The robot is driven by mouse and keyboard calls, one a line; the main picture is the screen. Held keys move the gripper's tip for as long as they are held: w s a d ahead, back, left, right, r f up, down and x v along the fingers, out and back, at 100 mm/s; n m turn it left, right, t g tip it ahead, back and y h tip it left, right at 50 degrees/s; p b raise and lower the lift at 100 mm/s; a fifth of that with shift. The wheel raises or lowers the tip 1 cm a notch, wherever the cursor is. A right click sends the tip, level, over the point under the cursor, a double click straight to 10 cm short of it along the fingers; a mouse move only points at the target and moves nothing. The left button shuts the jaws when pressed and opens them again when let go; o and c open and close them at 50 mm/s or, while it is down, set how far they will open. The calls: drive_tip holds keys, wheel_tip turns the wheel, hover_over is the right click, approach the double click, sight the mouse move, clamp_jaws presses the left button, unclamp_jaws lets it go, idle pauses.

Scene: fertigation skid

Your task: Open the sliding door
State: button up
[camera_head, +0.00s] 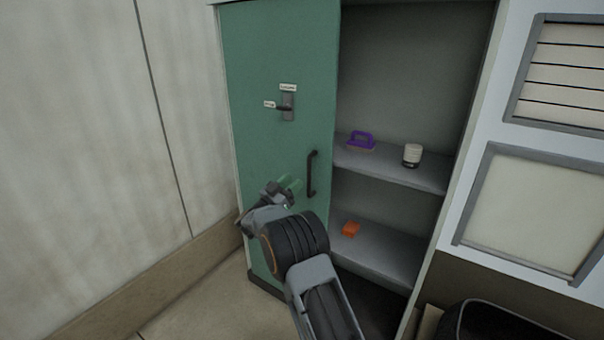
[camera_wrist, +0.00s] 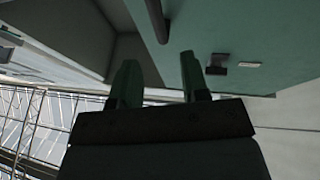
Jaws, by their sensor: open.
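The green sliding door (camera_head: 270,60) covers the left part of the cabinet, and the right part stands open. A dark vertical bar handle (camera_head: 312,174) is on the door near its right edge. A latch (camera_head: 288,103) with small white labels sits higher on the door. My gripper (camera_head: 288,184) is open and empty, just left of the handle in the head view. In the wrist view the fingers (camera_wrist: 160,82) are apart, the handle (camera_wrist: 156,18) shows beyond them, and the latch (camera_wrist: 216,65) is to the right. I see no contact with the handle.
The cabinet shelves (camera_head: 390,172) hold a purple-handled brush-like item (camera_head: 361,141), a white and black jar (camera_head: 412,155) and an orange block (camera_head: 350,228). A pale wall (camera_head: 90,130) stands left. A dark rounded object (camera_head: 500,322) is at the lower right.

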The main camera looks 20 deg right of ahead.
drive_tip(key=shift+v, duration=2.45)
